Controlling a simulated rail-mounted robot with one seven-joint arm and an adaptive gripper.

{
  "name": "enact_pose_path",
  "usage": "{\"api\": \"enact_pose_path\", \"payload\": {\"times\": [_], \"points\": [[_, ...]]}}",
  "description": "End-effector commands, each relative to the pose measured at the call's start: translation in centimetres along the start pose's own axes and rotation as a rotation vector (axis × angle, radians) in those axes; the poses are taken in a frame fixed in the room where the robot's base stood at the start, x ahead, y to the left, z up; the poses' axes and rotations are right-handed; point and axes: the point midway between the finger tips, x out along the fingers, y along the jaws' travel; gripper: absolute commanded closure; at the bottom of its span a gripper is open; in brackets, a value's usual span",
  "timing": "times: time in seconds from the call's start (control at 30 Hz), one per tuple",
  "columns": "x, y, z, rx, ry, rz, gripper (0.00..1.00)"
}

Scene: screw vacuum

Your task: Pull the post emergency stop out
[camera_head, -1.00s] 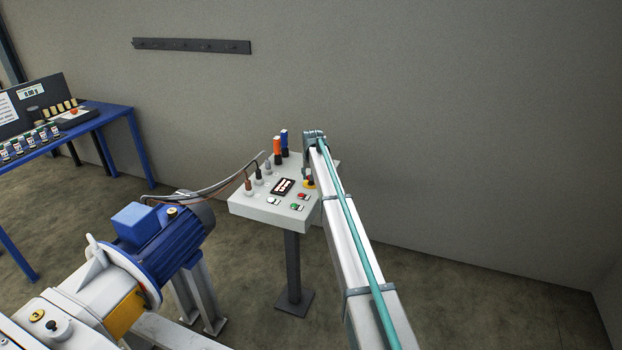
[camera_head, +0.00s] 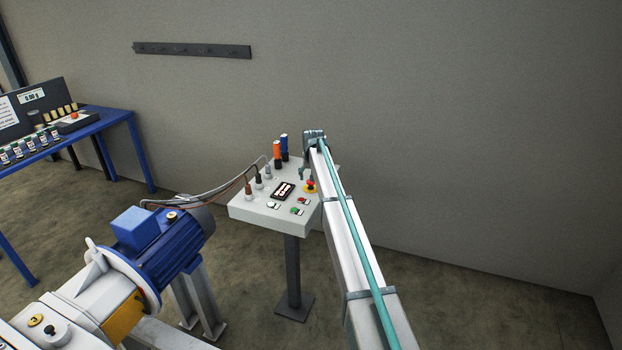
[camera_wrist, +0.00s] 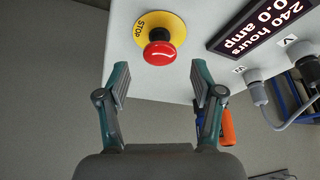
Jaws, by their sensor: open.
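The post emergency stop is a red mushroom button on a yellow disc marked STOP. In the head view the stop (camera_head: 310,185) sits at the right side of the grey control box on a post. In the wrist view the red button (camera_wrist: 159,53) lies ahead of my gripper (camera_wrist: 159,84), centred between the two fingers and slightly beyond their tips. The gripper is open and empty, with no finger touching the button. In the head view the gripper (camera_head: 302,174) shows small, just left of the stop, partly hidden by my arm.
The control box (camera_head: 262,208) also carries a display (camera_head: 283,191), several cable plugs, small buttons, and orange (camera_head: 277,154) and blue (camera_head: 284,146) handles at the back. A blue motor (camera_head: 160,245) stands front left. A blue table (camera_head: 131,120) is far left; the wall is behind.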

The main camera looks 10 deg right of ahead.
Motion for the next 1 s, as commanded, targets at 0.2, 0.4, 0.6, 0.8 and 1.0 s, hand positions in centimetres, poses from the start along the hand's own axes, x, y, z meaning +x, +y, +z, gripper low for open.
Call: {"api": "enact_pose_path", "payload": {"times": [0.2,0.4,0.6,0.8,1.0], "points": [[-4.4,0.0,0.0,0.0,0.003,0.0,0.33],[-7.8,0.0,0.0,0.0,0.003,0.0,0.33],[-9.7,0.0,0.0,0.0,0.002,0.0,0.33],[-10.1,0.0,-0.1,0.0,0.002,0.0,0.33],[-10.0,0.0,-0.1,0.0,0.001,0.0,0.33]]}}
